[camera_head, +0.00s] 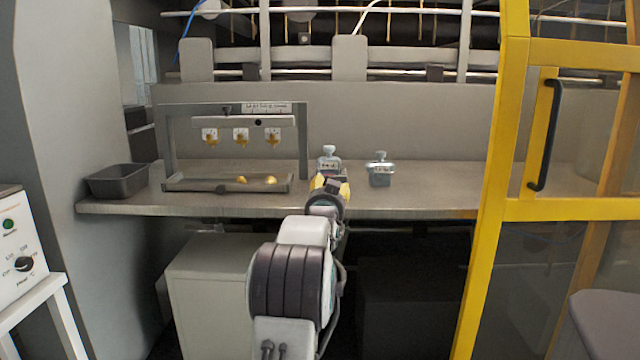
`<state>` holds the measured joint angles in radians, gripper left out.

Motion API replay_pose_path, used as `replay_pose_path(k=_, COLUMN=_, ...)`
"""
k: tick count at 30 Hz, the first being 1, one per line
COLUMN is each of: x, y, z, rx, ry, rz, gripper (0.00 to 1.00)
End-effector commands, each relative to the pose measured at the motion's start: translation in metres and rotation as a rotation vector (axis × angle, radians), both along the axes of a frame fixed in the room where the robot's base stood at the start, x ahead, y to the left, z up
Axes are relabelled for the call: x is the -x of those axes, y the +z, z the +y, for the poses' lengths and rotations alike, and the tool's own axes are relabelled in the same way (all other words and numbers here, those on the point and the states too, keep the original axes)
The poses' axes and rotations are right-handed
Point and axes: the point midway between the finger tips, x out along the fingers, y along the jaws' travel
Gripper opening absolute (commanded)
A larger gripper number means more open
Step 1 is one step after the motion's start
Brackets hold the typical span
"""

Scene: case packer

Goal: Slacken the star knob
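I cannot make out a clear star shape on any knob at this size. A small dark knob-like part (227,110) sits on top of the crossbar (190,122) of a grey frame on the steel bench. Two small grey-blue, bottle-shaped pieces with knob-like tops stand to the right of the frame, one on the left (329,161) and one on the right (380,170). My gripper (331,187), with yellow fingers, is at the front of the bench, just before the left piece and partly covering its base. Its fingertips and any contact are unclear.
Several yellow-and-white parts (241,137) hang under the crossbar, above a shallow tray (210,186) with yellow pieces. A grey bin (119,180) stands at the bench's left end. A yellow door frame (490,180) bounds the right. The bench right of the two pieces is clear.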

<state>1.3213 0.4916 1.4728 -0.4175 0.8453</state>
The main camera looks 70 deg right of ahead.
Motion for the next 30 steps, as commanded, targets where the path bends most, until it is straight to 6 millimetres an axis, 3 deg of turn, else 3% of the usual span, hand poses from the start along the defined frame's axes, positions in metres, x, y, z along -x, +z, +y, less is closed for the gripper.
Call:
replay_pose_path(k=18, x=-0.0002, y=-0.0013, z=-0.0008, rx=-0.307, ry=0.016, rz=-1.130, gripper=0.51)
replay_pose_path(k=24, x=-0.0003, y=-0.0020, z=-0.0008, rx=-0.364, ry=0.017, rz=-1.348, gripper=0.51)
replay_pose_path(k=30, x=-0.0005, y=-0.0023, z=-0.0015, rx=-0.388, ry=0.019, rz=-1.445, gripper=0.51)
